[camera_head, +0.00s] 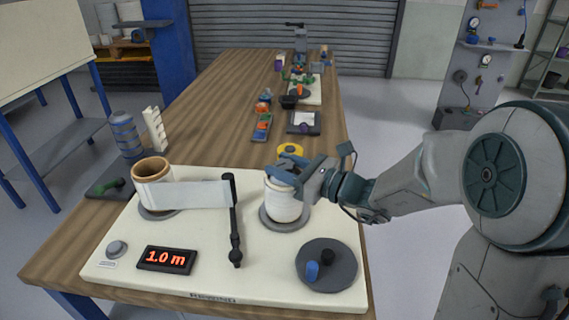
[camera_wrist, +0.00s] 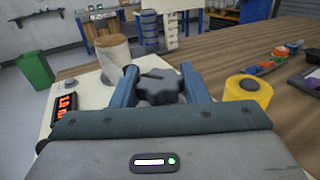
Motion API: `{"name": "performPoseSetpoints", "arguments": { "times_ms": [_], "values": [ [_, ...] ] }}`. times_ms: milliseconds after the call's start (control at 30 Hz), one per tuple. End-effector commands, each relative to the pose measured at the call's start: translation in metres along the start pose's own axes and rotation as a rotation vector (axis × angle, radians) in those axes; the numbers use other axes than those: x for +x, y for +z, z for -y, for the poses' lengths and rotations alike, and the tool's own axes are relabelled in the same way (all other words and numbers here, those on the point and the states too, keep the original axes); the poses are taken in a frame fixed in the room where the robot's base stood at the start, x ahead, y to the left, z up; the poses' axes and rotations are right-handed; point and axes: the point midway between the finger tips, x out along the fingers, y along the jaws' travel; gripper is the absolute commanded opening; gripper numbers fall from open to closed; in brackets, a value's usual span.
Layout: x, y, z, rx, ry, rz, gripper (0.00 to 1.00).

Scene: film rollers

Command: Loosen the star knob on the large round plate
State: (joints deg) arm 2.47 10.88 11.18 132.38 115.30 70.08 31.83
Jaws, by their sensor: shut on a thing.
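A dark star knob (camera_wrist: 158,86) sits between the two blue fingers of my gripper (camera_wrist: 160,90) in the wrist view. The gripper is shut on it. In the head view my gripper (camera_head: 292,172) is over the top of a white film roll (camera_head: 284,206), and the fingers hide the knob there. That roll stands on a round grey plate (camera_head: 268,222) on the cream board.
A second, brown-cored roll (camera_head: 152,172) stands at left, its white film (camera_head: 205,193) running to a black bar (camera_head: 233,222). A display (camera_head: 167,259) reads 1.0 m. A yellow ring (camera_head: 291,149) lies just behind my gripper. Small parts lie farther along the wooden table (camera_head: 210,130).

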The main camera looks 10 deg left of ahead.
Motion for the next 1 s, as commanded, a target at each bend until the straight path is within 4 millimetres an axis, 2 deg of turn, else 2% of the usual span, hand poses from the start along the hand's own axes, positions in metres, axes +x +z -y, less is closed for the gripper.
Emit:
{"name": "performPoseSetpoints", "arguments": {
  "times_ms": [1000],
  "values": [
    [0.0003, 0.0039, 0.0012, 0.003, 0.920, 0.001, 0.18]
  ]
}}
